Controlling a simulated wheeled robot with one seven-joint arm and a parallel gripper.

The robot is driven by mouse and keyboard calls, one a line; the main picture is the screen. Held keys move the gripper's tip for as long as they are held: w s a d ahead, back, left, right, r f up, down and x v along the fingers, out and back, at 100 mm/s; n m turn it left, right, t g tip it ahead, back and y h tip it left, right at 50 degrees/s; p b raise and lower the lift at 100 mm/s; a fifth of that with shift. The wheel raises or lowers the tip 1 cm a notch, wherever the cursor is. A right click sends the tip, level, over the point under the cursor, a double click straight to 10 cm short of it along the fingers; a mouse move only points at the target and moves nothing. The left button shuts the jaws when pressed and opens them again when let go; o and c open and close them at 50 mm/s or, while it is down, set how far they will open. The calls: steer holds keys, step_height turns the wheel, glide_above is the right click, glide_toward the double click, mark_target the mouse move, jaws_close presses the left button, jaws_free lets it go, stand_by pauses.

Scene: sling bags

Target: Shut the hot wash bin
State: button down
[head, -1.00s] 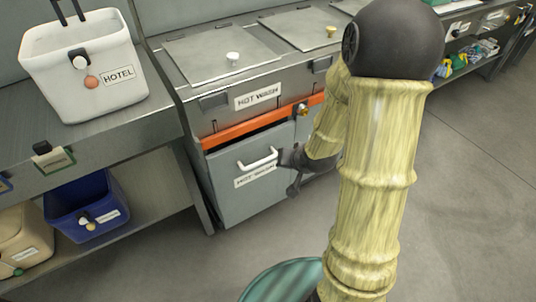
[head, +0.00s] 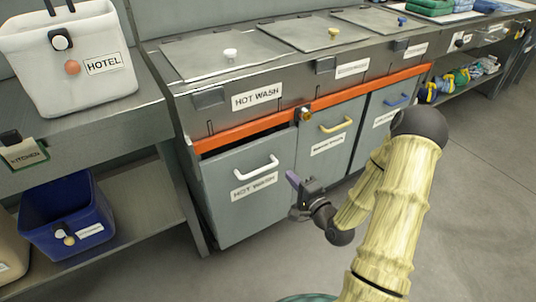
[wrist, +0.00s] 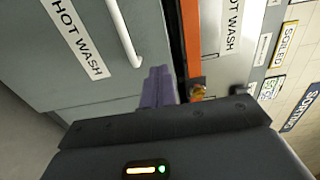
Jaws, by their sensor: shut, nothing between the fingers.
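The hot wash bin (head: 235,213) is a grey front with a white bar handle (head: 256,168) and a "HOT WASH" label, under an orange strip. A dark gap shows along its top edge, and its front stands out from the bin beside it, so it is partly open. My gripper (head: 292,180) has purple fingers, shut and empty, just right of the bin's front edge and the handle. In the wrist view the shut fingers (wrist: 158,88) point toward the bin's edge beside the white handle (wrist: 124,32). I cannot tell whether they touch the bin.
Closed bins with a yellow handle (head: 336,125) and a blue handle (head: 398,101) stand to the right. A brass knob (head: 306,114) sits on the orange strip. A shelf with a white hotel bag (head: 70,75) and a blue bag (head: 65,215) is at left. Floor is clear at right.

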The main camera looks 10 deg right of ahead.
mark_target(264, 146)
steer(key=shift+w, duration=0.15)
steer(key=b+x, duration=0.4)
steer(key=x, duration=0.9)
steer(key=shift+w+a+f, duration=0.1)
steer(key=shift+w+a, duration=0.05)
steer(key=shift+w, duration=0.15)
steer(key=shift+w, duration=0.15)
